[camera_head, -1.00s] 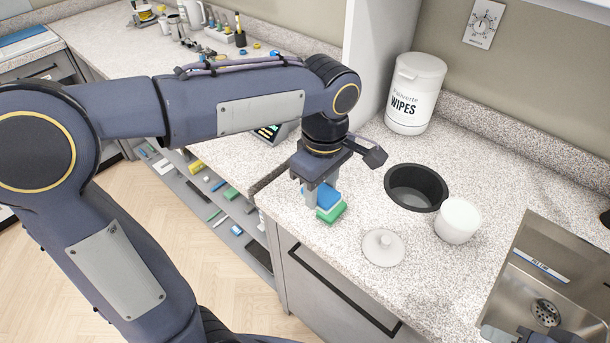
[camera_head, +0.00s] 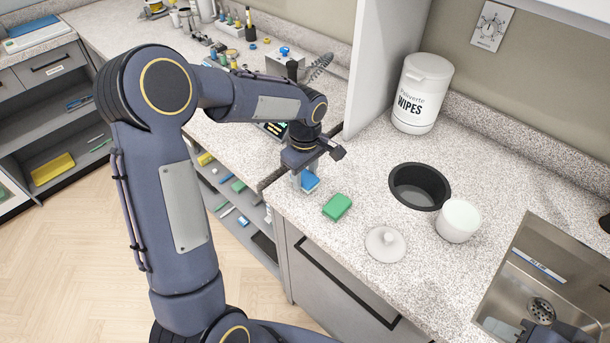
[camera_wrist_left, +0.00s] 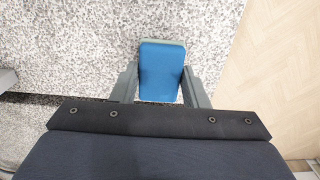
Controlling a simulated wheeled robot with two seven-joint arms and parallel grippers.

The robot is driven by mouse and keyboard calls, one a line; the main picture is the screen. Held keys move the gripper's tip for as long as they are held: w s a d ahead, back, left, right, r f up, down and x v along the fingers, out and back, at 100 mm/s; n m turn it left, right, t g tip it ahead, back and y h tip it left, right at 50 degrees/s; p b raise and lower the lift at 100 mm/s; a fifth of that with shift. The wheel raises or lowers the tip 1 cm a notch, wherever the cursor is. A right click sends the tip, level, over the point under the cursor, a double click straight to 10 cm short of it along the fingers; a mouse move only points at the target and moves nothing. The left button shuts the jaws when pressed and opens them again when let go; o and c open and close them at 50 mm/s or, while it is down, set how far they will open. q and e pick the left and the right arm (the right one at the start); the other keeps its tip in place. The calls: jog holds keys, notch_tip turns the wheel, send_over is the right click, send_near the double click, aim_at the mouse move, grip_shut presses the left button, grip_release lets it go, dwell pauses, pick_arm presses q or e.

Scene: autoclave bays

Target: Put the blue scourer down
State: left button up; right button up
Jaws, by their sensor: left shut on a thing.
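My left gripper (camera_head: 304,181) is shut on the blue scourer (camera_head: 311,180), near the left end of the worktop (camera_head: 350,240). In the left wrist view the blue scourer (camera_wrist_left: 161,70) sits between the two fingers, with speckled worktop behind it. I cannot tell whether it touches the surface. A green scourer (camera_head: 337,207) lies on the worktop just right of the gripper, apart from the blue one. My right gripper (camera_head: 508,329) shows only partly at the bottom right, by the sink; its jaws are unclear.
A round white lid (camera_head: 385,244), a white cup (camera_head: 458,221), a black round opening (camera_head: 419,187) and a wipes tub (camera_head: 421,92) stand to the right. A steel sink (camera_head: 550,275) is at far right. A white upright panel (camera_head: 385,65) rises behind the gripper.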

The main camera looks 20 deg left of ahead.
aim_at(305, 176)
pick_arm(q)
jog(key=shift+f, duration=0.75)
jog(key=shift+f, duration=0.2)
jog(key=o, duration=0.9)
jog(key=shift+r, duration=0.1)
notch_tip(305, 176, up, 12)
jog(key=s+r+m+t+h, duration=0.1)
jog(key=s+r+m, duration=0.15)
jog(key=s, duration=0.45)
jog(key=s+r+m+t+h, duration=0.1)
jog(key=s+m+t, duration=0.1)
jog(key=s+m, duration=0.35)
jog(key=s+f+m+t, duration=0.1)
jog(key=s, duration=0.3)
jog(key=s+d+f+m+h, duration=0.1)
jog(key=s+m, duration=0.1)
jog(key=s, duration=0.2)
jog(key=s+d+f+m+t, duration=0.1)
jog(key=s, duration=0.3)
jog(key=shift+d+f+m+t+h+b, duration=0.25)
jog(key=shift+f+m+t+h+b, duration=0.05)
jog(key=shift+f+h+b, duration=0.1)
